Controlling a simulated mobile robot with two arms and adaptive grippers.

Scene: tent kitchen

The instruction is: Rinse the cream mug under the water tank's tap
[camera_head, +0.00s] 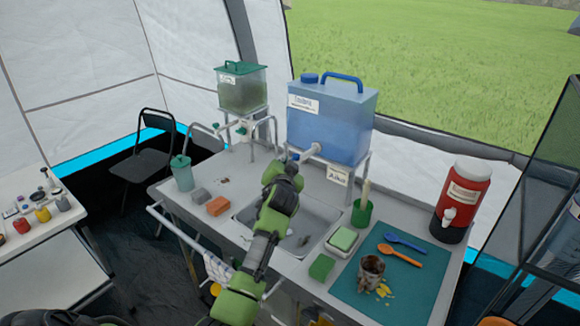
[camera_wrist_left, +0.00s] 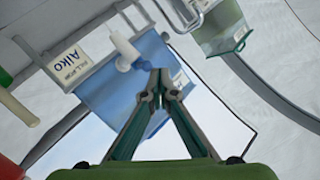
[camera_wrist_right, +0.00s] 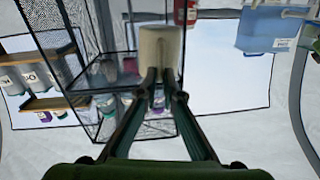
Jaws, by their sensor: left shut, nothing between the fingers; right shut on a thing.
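The blue water tank (camera_head: 330,118) stands on a metal frame behind the sink (camera_head: 312,213). Its white tap (camera_head: 312,150) points out over the sink; whether water runs cannot be seen. My left gripper (camera_head: 289,160) is shut and empty just left of the tap. In the left wrist view its tips (camera_wrist_left: 160,78) lie near the tap (camera_wrist_left: 122,47), with the tank (camera_wrist_left: 112,95) behind. In the right wrist view my right gripper (camera_wrist_right: 162,84) is shut on the cream mug (camera_wrist_right: 160,46). Neither the right gripper nor this held mug is seen in the head view.
A smaller green tank (camera_head: 242,92) stands left of the blue one. A sponge dish (camera_head: 343,240) and green cup (camera_head: 362,213) sit right of the sink. A red dispenser (camera_head: 463,195) stands far right.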

